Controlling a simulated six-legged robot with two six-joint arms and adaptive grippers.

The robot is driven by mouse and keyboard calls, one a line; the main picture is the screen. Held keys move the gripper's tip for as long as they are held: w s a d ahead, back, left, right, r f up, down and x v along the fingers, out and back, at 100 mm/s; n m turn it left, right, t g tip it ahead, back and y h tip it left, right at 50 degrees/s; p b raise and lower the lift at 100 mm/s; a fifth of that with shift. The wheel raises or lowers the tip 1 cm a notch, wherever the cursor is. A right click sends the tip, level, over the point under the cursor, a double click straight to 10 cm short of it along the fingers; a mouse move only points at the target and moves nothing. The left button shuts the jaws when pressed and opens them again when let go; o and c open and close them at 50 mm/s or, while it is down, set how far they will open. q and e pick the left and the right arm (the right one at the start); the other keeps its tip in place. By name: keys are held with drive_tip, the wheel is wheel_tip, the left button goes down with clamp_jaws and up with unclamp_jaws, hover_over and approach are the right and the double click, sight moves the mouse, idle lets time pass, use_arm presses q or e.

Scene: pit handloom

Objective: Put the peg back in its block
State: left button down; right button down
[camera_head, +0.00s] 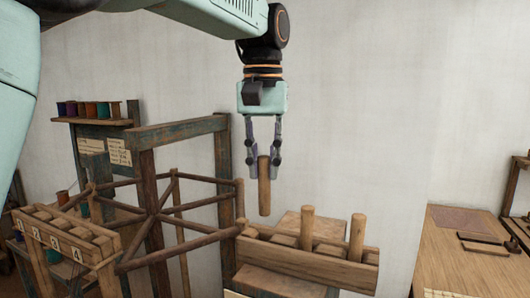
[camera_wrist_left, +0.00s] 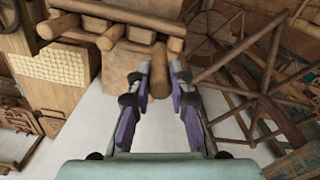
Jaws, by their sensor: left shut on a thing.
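My left gripper (camera_head: 264,170) points straight down in the head view and is shut on a wooden peg (camera_head: 264,192). The peg hangs upright, its lower end in the air above and behind the left part of the wooden block (camera_head: 310,263). Two similar pegs stand upright in the block, one near its middle (camera_head: 307,226) and one near its right end (camera_head: 357,236). In the left wrist view the fingers of my left gripper (camera_wrist_left: 161,75) close around the held peg (camera_wrist_left: 159,82); the block shows at the top. My right gripper is not in view.
A wooden spoked reel (camera_head: 155,213) stands left of the block, its arms close to the block's left end. A numbered rack (camera_head: 65,237) stands at the far left, below a shelf of thread spools (camera_head: 88,110). A wooden table (camera_head: 470,250) is at the right.

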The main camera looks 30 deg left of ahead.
sight(262, 201)
use_arm(q)
drive_tip(key=shift+a+f, duration=0.45)
drive_tip(key=shift+f, duration=0.25)
drive_tip(key=shift+w+f, duration=0.3)
drive_tip(key=shift+f, duration=0.3)
drive_tip(key=shift+d+f+b, duration=0.3)
drive_tip(key=shift+f, duration=0.2)
drive_tip(key=shift+s+d+f, duration=0.15)
drive_tip(key=shift+s+f, duration=0.05)
drive_tip(key=shift+f, duration=0.2)
drive_tip(key=shift+w+a+f+b, duration=0.1)
drive_tip(key=shift+a+f+b, duration=0.2)
drive_tip(key=shift+f, duration=0.1)
drive_tip(key=shift+a+f+b, duration=0.15)
drive_tip(key=shift+f+b, duration=0.15)
drive_tip(key=shift+f, duration=0.4)
drive_tip(key=shift+d+f+b, duration=0.35)
drive_tip(key=shift+f, duration=0.05)
drive_tip(key=shift+a+f, duration=0.1)
drive_tip(key=shift+a, duration=0.05)
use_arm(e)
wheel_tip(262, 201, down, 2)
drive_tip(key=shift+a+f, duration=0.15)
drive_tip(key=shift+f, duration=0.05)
use_arm(q)
drive_tip(key=shift+a, duration=0.1)
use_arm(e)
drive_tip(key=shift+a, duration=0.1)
